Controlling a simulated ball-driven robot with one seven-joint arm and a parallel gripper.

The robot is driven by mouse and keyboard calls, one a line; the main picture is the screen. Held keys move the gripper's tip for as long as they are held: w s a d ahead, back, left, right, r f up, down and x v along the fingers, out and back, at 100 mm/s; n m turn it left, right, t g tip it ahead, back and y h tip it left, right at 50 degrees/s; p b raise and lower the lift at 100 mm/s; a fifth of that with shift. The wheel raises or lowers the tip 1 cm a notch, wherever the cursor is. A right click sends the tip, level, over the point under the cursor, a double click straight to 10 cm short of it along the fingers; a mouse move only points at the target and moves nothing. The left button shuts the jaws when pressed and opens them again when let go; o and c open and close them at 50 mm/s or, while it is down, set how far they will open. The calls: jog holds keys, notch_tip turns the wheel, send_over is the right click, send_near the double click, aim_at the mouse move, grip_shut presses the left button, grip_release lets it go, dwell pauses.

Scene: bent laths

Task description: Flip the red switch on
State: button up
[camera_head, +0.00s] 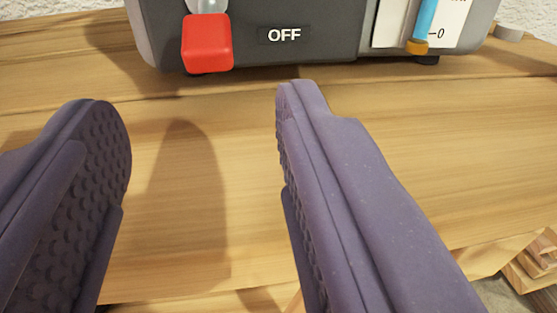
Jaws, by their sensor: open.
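The red switch handle (207,43) is a red block on the end of a light grey lever, at the top of the view. It hangs at the lower edge of a dark grey box (310,48), to the left of a label (284,35) reading OFF. The upper part of the lever is cut off by the top edge. My gripper (205,125) is open and empty, its two purple textured fingers wide apart. The fingertips are short of the box, with the red handle beyond the gap between them. They do not appear to touch anything.
The box stands on a wooden table (450,150). A white card (393,25) and a blue stick with an orange-brown end (423,28) show on the box's right part. Wooden pieces (535,262) lie at lower right. The tabletop between the fingers and box is clear.

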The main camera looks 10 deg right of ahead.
aim_at(206, 56)
jog(key=w+b, duration=0.2)
jog(key=w, duration=0.4)
jog(key=shift+w+d, duration=0.1)
jog(key=shift+w, duration=0.15)
jog(key=shift+w+r+b, duration=0.1)
jog(key=shift+w+b, duration=0.2)
jog(key=shift+w, duration=0.15)
grip_shut()
